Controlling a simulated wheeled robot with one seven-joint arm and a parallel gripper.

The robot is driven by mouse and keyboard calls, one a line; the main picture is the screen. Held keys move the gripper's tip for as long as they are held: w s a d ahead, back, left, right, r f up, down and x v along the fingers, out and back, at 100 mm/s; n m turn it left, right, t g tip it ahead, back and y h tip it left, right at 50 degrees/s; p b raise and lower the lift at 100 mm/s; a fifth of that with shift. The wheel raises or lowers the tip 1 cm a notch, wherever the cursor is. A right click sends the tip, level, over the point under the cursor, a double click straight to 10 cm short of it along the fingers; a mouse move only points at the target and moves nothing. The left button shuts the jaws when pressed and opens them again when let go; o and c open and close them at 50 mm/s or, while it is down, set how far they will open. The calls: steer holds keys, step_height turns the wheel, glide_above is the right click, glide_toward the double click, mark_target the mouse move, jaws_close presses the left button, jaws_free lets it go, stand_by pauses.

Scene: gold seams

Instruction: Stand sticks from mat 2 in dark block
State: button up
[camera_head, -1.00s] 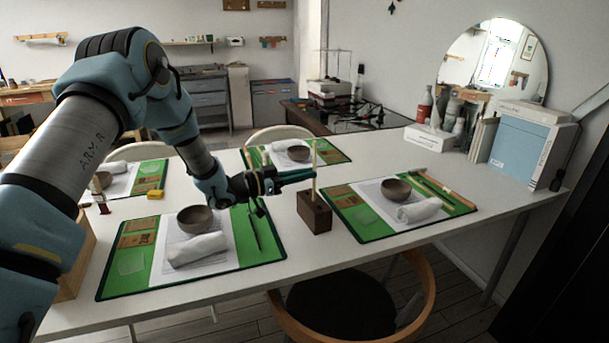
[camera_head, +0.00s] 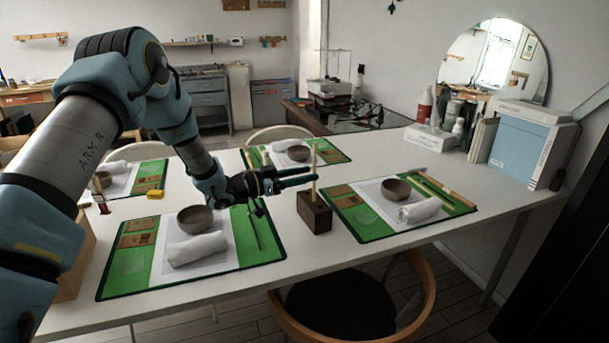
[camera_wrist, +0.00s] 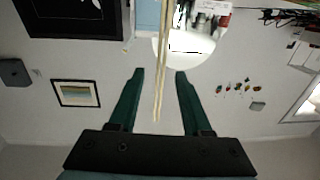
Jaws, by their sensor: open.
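The dark block (camera_head: 314,214) stands on the white table between the front left mat (camera_head: 108,285) and the right mat (camera_head: 372,238). Pale thin sticks (camera_head: 313,158) stand nearly upright in its top; the wrist view shows two sticks (camera_wrist: 163,70) close together. My gripper (camera_head: 316,174) is above the block, its fingers level and spread around the sticks. In the wrist view the sticks lie between the two green fingers (camera_wrist: 160,72), with a gap on each side. The sticks' lower ends are hidden inside the block. I cannot read which mat is mat 2.
Each front mat holds a brown bowl (camera_head: 195,219) and a rolled white cloth (camera_head: 198,249). Long tools (camera_head: 445,187) lie on the right mat. A back mat (camera_head: 338,156) lies beyond my gripper. A chair (camera_head: 428,290) stands at the front edge. Bare table lies right of the back mat.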

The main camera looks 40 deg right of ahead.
steer(key=v, duration=0.9)
stand_by(0.4)
steer(key=shift+d+r, duration=0.1)
steer(key=shift+r, duration=0.05)
step_height(320, 180, up, 6)
steer(key=p, duration=0.4)
stand_by(0.6)
